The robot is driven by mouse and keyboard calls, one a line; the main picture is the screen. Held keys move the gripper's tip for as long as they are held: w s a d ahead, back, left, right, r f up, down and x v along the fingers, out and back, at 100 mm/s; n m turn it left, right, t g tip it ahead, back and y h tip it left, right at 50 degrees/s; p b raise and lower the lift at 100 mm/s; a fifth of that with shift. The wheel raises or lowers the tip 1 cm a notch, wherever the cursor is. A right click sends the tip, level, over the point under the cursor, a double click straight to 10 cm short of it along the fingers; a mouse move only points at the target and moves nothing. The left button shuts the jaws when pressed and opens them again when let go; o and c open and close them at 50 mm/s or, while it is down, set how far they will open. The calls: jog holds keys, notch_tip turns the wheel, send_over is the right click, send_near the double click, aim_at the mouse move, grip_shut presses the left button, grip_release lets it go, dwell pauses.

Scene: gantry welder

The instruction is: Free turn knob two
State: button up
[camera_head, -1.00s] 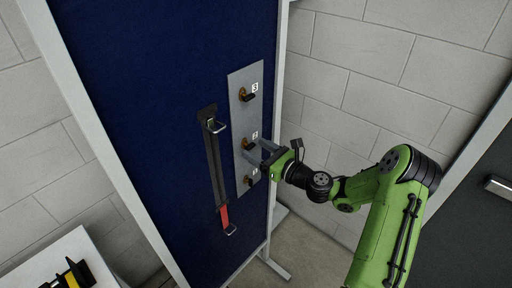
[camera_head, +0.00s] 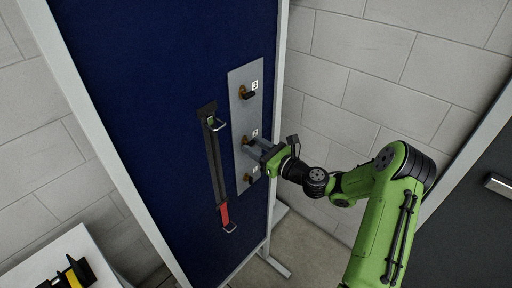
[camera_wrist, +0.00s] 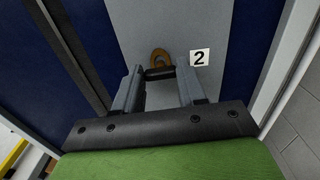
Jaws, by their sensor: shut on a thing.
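Turn knob two (camera_wrist: 160,73) is a black bar handle on a brass-coloured round base, beside the label "2" in the wrist view. It sits on a grey plate (camera_head: 246,78) on the blue board, between knob three (camera_head: 247,94) above and knob one (camera_head: 249,178) below. My gripper (camera_wrist: 160,76) reaches the plate, with one finger at each end of the knob's bar. It is shut on the bar. In the head view my fingers partly cover knob two (camera_head: 247,143).
A black strap-like bar with metal loops and a red lower end (camera_head: 216,170) hangs left of the plate. A white table (camera_head: 100,268) with a black and yellow object stands at lower left. The board's white frame (camera_head: 279,100) edges the right side.

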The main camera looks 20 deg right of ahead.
jog(key=n+b, duration=0.4)
jog(key=n, duration=0.1)
jog(key=n+b, duration=0.4)
jog(key=n, duration=0.2)
jog(key=n+b, duration=0.4)
jog(key=n, duration=0.2)
jog(key=shift+s+a+f+b, duration=0.1)
jog(key=shift+a+f+b, duration=0.1)
jog(key=shift+f+b, duration=0.2)
jog(key=shift+r+n, duration=0.1)
jog(key=shift+n, duration=0.3)
jog(key=o, duration=1.1)
jog(key=shift+c, duration=0.2)
jog(key=shift+s, duration=0.1)
